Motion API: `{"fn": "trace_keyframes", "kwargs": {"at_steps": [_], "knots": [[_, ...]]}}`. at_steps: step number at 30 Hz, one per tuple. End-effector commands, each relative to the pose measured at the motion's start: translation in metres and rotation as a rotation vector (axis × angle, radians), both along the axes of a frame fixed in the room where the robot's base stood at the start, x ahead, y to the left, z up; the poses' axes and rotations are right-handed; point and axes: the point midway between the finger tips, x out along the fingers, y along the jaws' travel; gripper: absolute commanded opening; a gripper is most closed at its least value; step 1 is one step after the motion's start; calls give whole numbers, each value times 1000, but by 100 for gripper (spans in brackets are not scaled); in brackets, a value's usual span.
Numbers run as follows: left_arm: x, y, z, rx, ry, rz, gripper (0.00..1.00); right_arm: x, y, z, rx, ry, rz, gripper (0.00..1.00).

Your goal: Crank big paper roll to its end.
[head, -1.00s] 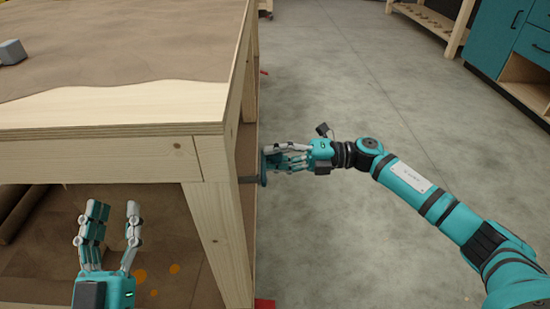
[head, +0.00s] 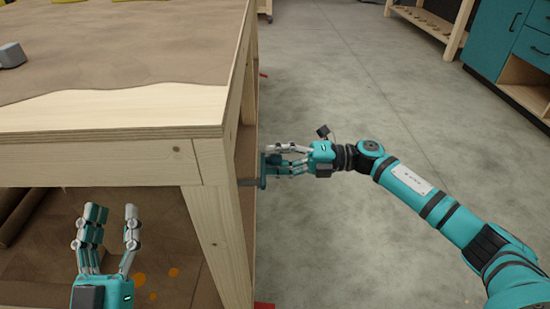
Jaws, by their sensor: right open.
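The big paper roll (head: 18,222) shows in part under the table at the left edge, with brown paper around it. A teal crank (head: 262,170) sits on the outer right side of the table, on a grey shaft by the leg. My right gripper (head: 273,160) is at the crank, coming in from the right, its fingers open around or beside the crank; contact is hard to tell. My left gripper (head: 112,212) is open and empty, fingers pointing up, in front of the table's underside.
The wooden table (head: 110,110) carries brown paper (head: 130,50) and a grey block (head: 11,55). Its front leg (head: 218,235) stands between my grippers. The concrete floor on the right is clear. A teal cabinet (head: 497,35) and a wooden rack (head: 428,18) stand at the back right.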

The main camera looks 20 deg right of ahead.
Motion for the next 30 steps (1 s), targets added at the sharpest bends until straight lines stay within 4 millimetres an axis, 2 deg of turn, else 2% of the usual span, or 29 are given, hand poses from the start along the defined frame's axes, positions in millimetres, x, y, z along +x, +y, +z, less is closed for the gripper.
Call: {"fn": "trace_keyframes", "kwargs": {"at_steps": [5, 12, 18, 22, 30], "knots": [[0, 0, 0, 1, 1, -1, 40, -7, -26, -1, -3, 2, -4, 49], [0, 0, -1, 1, 2, -1, 40, -21, -76, -1, -3, 2, -4, 49], [0, -1, -1, 1, 2, -1, 40, -29, -105, -1, -1, 1, -4, 49], [0, -1, -1, 1, 2, -1, 40, -32, -112, 0, -1, 0, -2, 49], [0, -1, -1, 1, 2, -1, 40, -32, -114, 0, 0, -1, -2, 49]]}}
